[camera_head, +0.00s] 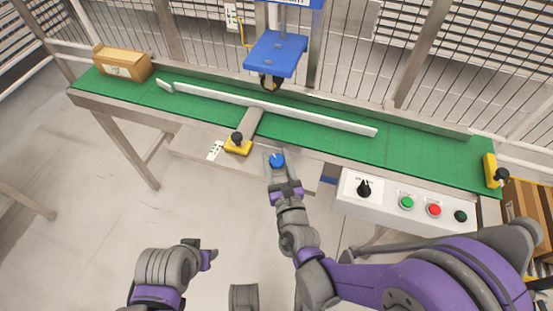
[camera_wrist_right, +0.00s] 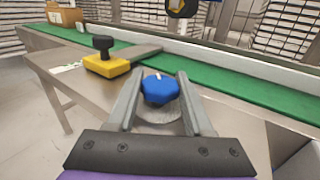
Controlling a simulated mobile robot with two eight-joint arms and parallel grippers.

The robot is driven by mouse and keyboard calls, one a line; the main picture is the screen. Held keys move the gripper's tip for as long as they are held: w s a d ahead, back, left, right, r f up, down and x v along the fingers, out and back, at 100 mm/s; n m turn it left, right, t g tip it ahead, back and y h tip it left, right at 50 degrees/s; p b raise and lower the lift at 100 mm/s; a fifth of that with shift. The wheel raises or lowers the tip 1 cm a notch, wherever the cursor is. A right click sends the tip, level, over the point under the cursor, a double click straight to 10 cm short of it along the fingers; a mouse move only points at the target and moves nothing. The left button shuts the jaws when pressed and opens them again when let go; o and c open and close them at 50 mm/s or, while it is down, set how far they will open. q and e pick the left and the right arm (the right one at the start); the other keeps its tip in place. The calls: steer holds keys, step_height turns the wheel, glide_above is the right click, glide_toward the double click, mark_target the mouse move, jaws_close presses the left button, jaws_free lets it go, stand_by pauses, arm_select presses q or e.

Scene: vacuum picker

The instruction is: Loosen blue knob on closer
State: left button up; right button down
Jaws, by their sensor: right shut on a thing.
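The blue knob (camera_head: 277,160) is at the near edge of the green conveyor, around the middle of the head view. In the right wrist view the blue knob (camera_wrist_right: 160,88) sits between the two grey fingers of my right gripper (camera_wrist_right: 160,92), with a grey round base under it. My right gripper (camera_head: 277,165) is shut on the knob, a finger on either side. My left gripper (camera_head: 207,255) is low in the head view, away from the conveyor; its fingers are too unclear to tell open or shut.
A yellow block with a black knob (camera_head: 237,146) is just left of my right gripper. A control panel (camera_head: 385,205) with buttons is to the right. A white guide rail (camera_head: 270,106) crosses the green belt (camera_head: 400,150). A cardboard box (camera_head: 123,64) stands at the far left.

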steer(key=shift+w+r, duration=0.1)
stand_by(0.5)
steer(key=shift+c, duration=1.5)
jaws_free()
steer(key=v, duration=1)
steer(key=shift+s, duration=0.4)
steer(key=shift+d, duration=0.1)
